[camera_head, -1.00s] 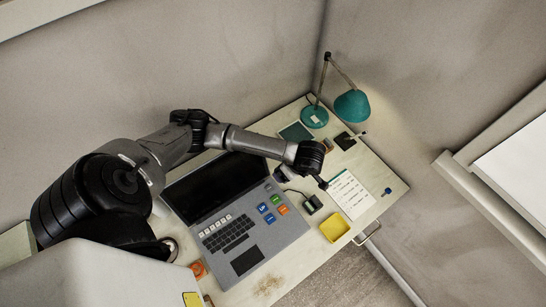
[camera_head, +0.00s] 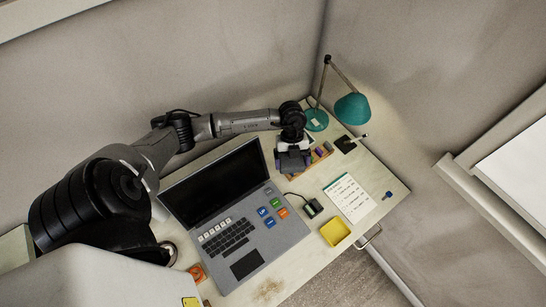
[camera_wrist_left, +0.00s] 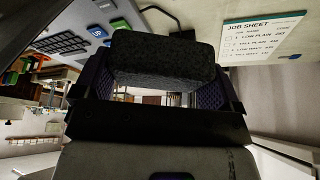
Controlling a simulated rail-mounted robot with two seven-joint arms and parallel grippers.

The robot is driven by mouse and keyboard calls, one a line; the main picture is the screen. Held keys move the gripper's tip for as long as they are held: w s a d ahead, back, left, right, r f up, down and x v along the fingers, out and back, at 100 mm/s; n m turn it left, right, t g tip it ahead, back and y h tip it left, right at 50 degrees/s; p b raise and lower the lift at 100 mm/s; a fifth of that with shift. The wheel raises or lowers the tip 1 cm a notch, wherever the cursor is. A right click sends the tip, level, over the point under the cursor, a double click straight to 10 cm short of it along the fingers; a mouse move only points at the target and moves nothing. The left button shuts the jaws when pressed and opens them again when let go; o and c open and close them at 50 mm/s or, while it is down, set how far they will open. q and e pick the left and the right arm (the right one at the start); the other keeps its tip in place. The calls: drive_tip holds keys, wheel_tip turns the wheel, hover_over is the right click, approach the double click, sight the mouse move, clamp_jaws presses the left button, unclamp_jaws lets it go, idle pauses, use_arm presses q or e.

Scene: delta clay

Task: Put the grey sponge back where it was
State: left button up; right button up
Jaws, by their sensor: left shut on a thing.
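The grey sponge (camera_wrist_left: 165,60) is a dark, rough block in the left wrist view. It sits between the two purple-lined jaws of my left gripper (camera_wrist_left: 160,88), which is shut on it. In the head view my left gripper (camera_head: 293,162) is above the back of the desk, just past the laptop's upper right corner. The sponge is hard to tell from the jaws there. A brown holder with purple pieces (camera_head: 321,152) lies just right of the gripper, partly hidden by it. My right gripper is in neither view.
An open laptop (camera_head: 228,228) fills the desk's left part. A small black device with a cable (camera_head: 313,207), a job sheet (camera_head: 350,198) and a yellow tray (camera_head: 335,232) lie to its right. A teal lamp (camera_head: 352,108) stands at the back, near a black pad (camera_head: 345,144).

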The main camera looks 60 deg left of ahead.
use_arm(q)
drive_tip(key=shift+n, duration=0.4)
drive_tip(key=shift+a+f+t, duration=0.15)
drive_tip(key=shift+a+t, duration=0.15)
drive_tip(key=b, duration=0.2)
hover_over(273, 157)
drive_tip(key=shift+n, duration=0.3)
wheel_tip(273, 157, down, 7)
drive_tip(key=shift+r, duration=0.15)
drive_tip(key=shift+f+b, duration=0.5)
drive_tip(key=shift+f, duration=1.5)
drive_tip(key=shift+a, duration=0.1)
drive_tip(key=o, duration=0.5)
drive_tip(key=shift+f, duration=0.1)
drive_tip(key=shift+o, duration=0.2)
drive_tip(key=shift+p+v, duration=0.4)
drive_tip(key=shift+v, duration=3.45)
